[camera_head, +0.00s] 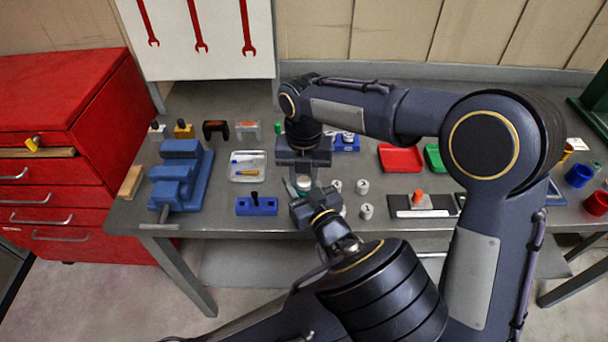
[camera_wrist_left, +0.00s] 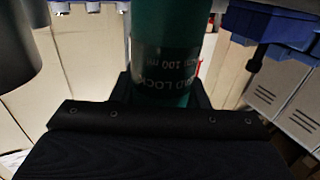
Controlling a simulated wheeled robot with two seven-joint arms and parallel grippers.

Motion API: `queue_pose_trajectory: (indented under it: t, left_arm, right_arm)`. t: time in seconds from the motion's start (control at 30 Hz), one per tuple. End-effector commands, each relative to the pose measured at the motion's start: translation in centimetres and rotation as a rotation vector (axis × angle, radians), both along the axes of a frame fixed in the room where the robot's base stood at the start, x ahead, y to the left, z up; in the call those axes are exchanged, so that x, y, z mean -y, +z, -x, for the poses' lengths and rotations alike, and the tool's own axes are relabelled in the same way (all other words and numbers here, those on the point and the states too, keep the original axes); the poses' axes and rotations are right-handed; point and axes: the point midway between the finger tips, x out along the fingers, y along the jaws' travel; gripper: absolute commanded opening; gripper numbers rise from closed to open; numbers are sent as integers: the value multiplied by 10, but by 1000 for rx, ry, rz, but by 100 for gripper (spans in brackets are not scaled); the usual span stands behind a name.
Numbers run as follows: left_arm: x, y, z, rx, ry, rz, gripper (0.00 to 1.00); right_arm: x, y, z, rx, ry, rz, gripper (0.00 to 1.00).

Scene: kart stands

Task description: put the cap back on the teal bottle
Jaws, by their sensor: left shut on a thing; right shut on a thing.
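The teal bottle (camera_wrist_left: 170,70) stands between the fingers of my left gripper (camera_wrist_left: 160,98), with its dark label toward the left wrist camera. In the head view only a small pale bit of the bottle (camera_head: 304,183) shows between the two grippers. My left gripper (camera_head: 308,203) is shut on the bottle near the table's front edge. My right gripper (camera_head: 303,172) is shut just above and behind it, pointing down over the bottle. The cap is hidden by the right gripper, and I cannot tell whether it touches the bottle's neck.
Several white cylinders (camera_head: 362,187) stand close right of the grippers. A blue block with a black peg (camera_head: 257,206) and a clear tray (camera_head: 247,166) are to the left. A red tray (camera_head: 400,158) lies behind right. A blue stepped vise (camera_head: 181,175) stands at far left.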

Motion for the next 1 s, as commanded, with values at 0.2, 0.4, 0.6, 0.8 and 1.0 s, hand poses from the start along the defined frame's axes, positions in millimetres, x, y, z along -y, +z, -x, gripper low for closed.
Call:
queue_pose_trajectory:
  t: [0.2, 0.4, 0.6, 0.8, 1.0]
  left_arm:
    - [0, 0, 0, 0, 0, 0, 0]
    - [0, 0, 0, 0, 0, 0, 0]
    - [0, 0, 0, 0, 0, 0, 0]
    - [0, 0, 0, 0, 0, 0, 0]
    - [0, 0, 0, 0, 0, 0, 0]
  right_arm:
    - [0, 0, 0, 2, -435, 0, 0]
    - [0, 0, 0, 2, -962, 0, 0]
    - [0, -1, -1, 2, -1431, -1, 0]
    - [0, -1, -1, 2, -1644, -2, 0]
    - [0, -1, -1, 2, -1659, -2, 0]
